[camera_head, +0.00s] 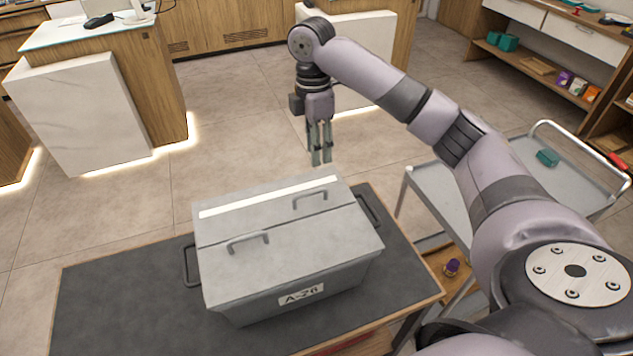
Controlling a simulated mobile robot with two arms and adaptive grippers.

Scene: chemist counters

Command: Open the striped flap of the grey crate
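My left gripper is out of view.
The dark table top (110,310) is bare left of the crate. A grey metal cart (500,170) with a small teal box (547,158) stands at the right. White-fronted counters (85,115) stand at the back, with open floor between.

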